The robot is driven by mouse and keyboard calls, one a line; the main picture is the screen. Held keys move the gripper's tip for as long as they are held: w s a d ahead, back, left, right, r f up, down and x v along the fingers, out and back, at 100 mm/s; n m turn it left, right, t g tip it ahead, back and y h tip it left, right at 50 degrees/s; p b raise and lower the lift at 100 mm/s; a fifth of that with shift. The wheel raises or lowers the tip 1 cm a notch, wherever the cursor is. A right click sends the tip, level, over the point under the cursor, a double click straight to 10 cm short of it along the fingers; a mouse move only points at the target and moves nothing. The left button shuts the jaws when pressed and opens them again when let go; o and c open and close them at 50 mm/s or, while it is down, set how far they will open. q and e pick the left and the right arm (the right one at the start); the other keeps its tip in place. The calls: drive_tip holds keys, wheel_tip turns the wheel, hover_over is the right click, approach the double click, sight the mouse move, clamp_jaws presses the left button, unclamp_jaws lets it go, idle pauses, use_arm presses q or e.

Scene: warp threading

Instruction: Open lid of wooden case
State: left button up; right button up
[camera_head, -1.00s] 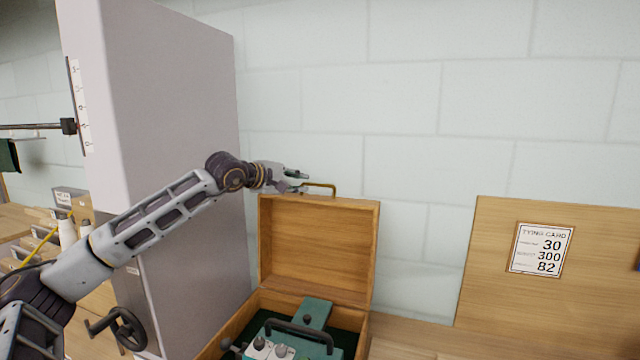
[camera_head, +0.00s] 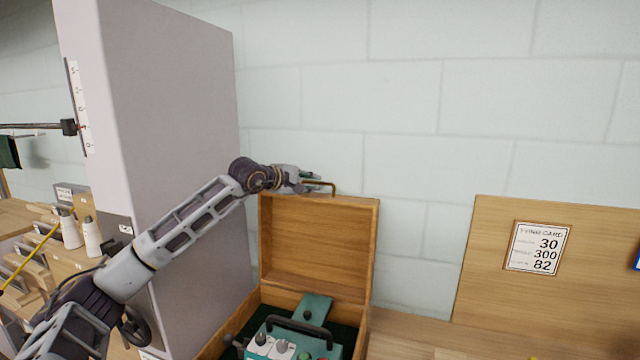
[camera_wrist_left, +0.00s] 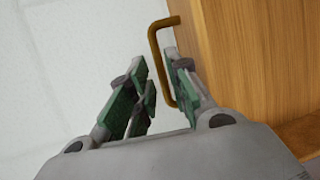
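The wooden case (camera_head: 318,242) stands open in the head view, its lid upright against the pale wall. A brass handle (camera_head: 333,185) sits on the lid's top edge. My left gripper (camera_head: 311,180) is at the lid's top edge beside the handle. In the left wrist view the fingers (camera_wrist_left: 160,90) are apart, with the brass handle (camera_wrist_left: 153,45) by the right finger and partly hidden behind it. I cannot tell whether the finger touches it. The lid (camera_wrist_left: 250,60) fills the right of that view. My right gripper is out of view.
A green device with a dark handle (camera_head: 300,330) sits inside the case. A tall grey cabinet (camera_head: 170,130) stands close on the left. A wooden board with a tying card (camera_head: 538,247) is at the right. White cones (camera_head: 92,236) stand at far left.

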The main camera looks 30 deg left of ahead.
sight(319, 184)
use_arm(q)
drive_tip(key=shift+x, duration=0.95)
drive_tip(key=shift+p+x, duration=0.45)
drive_tip(key=shift+x, duration=0.5)
drive_tip(key=shift+w+f, duration=0.15)
drive_tip(key=shift+w, duration=0.3)
drive_tip(key=shift+w+d+f, duration=0.1)
drive_tip(key=shift+w, duration=0.2)
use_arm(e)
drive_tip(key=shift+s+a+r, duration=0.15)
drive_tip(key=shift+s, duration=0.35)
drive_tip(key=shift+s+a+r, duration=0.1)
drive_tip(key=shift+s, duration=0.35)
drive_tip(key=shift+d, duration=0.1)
use_arm(q)
clamp_jaws()
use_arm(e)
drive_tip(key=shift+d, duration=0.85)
